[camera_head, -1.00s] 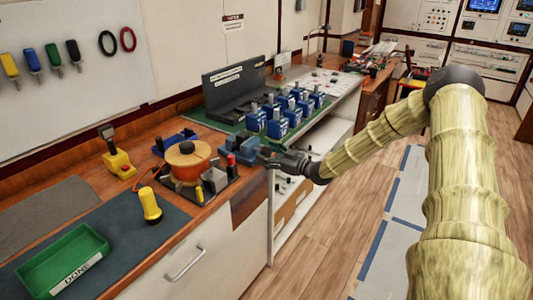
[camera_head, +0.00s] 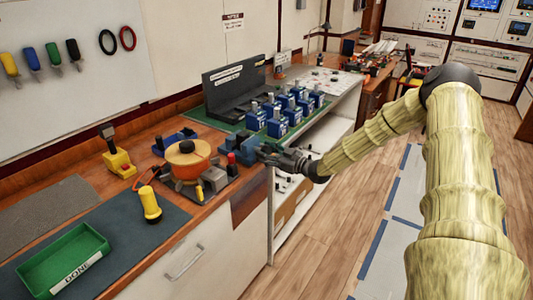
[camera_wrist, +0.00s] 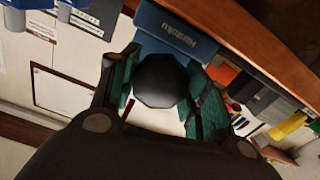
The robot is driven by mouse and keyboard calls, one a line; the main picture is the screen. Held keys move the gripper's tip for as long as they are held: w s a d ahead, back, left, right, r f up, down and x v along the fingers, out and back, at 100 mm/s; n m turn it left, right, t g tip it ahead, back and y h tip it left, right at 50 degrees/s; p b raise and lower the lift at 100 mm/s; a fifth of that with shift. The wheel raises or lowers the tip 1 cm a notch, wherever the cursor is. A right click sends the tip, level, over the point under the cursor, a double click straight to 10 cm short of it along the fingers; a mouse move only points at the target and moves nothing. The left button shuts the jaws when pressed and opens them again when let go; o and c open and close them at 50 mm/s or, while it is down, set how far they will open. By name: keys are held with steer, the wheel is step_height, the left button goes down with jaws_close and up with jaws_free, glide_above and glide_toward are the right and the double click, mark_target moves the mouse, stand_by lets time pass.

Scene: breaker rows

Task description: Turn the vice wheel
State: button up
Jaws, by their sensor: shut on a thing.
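The blue bench vice (camera_head: 240,149) sits at the front edge of the wooden workbench. It also shows in the wrist view (camera_wrist: 178,32) as a blue block with white lettering. The vice wheel (camera_wrist: 160,80) is a dark, many-sided round knob in front of that block. My gripper (camera_wrist: 163,88) is shut on the wheel, with a teal pad on each side of it. In the head view my gripper (camera_head: 268,156) reaches the vice from the right, and the wheel is hidden there.
An orange round pot-like part (camera_head: 187,158) stands left of the vice. A green mat holds several blue breakers (camera_head: 277,124) behind it. A green tray marked DONE (camera_head: 65,258) and a yellow lamp-like tool (camera_head: 150,205) lie left. Open floor lies right of the bench.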

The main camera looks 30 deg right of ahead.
steer(key=n+b, duration=0.2)
steer(key=n, duration=0.1)
steer(key=shift+f+n, duration=0.15)
steer(key=shift+n, duration=0.25)
steer(key=n+b, duration=0.3)
steer(key=shift+n, duration=0.3)
steer(key=n+b, duration=0.2)
steer(key=shift+n, duration=0.3)
steer(key=shift+n+b, duration=1.6)
steer(key=o, duration=1)
